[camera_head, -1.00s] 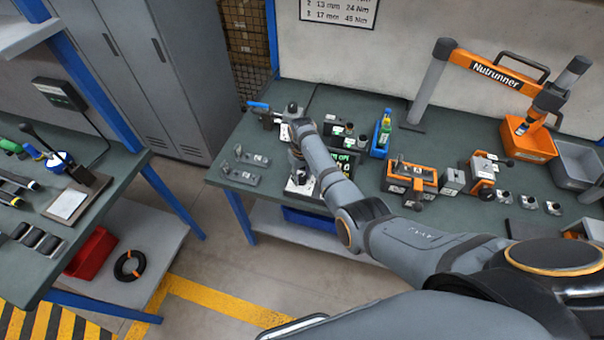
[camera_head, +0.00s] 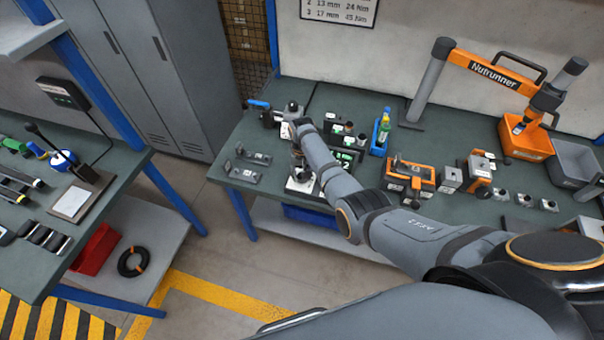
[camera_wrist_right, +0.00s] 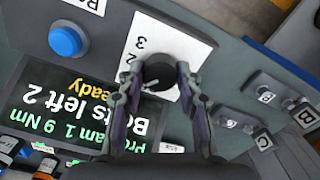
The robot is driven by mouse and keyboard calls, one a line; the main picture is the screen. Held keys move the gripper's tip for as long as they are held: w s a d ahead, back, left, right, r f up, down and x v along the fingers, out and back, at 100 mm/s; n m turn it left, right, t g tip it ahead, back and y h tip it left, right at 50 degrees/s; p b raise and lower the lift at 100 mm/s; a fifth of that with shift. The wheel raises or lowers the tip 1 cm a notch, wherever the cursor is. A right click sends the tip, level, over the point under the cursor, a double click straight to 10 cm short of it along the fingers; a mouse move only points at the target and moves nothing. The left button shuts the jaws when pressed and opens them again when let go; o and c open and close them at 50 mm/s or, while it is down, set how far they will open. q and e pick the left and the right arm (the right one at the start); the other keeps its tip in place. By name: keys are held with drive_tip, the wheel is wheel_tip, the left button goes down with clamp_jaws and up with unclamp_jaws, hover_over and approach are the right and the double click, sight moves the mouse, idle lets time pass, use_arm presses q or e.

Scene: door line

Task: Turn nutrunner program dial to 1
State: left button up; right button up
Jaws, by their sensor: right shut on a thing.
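The program dial (camera_wrist_right: 158,74) is a black knob with a white pointer mark, on a white plate (camera_wrist_right: 178,45) printed with 2 and 3. My right gripper (camera_wrist_right: 157,82) is shut on the knob, one finger on each side. The mark points down and left toward the left finger; no 1 shows on the plate. The nutrunner screen (camera_wrist_right: 75,100) beside it reads program 1, 9 Nm, Bolts left 2, Ready, partly covered by the finger. In the head view my right gripper (camera_head: 299,172) is over the white plate (camera_head: 300,187), and the knob is hard to make out. My left gripper is not in view.
A blue button (camera_wrist_right: 66,39) is left of the dial, and small fittings labelled B and C (camera_wrist_right: 262,137) lie to the right. On the bench, a blue bottle holder (camera_head: 379,139), orange fixture (camera_head: 409,172) and orange bin (camera_head: 526,140) stand to the right.

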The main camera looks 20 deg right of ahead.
drive_tip(key=o, duration=1.1)
drive_tip(key=shift+o, duration=0.2)
drive_tip(key=shift+r, duration=0.25)
wheel_tip(320, 180, up, 12)
drive_tip(key=shift+f, duration=0.2)
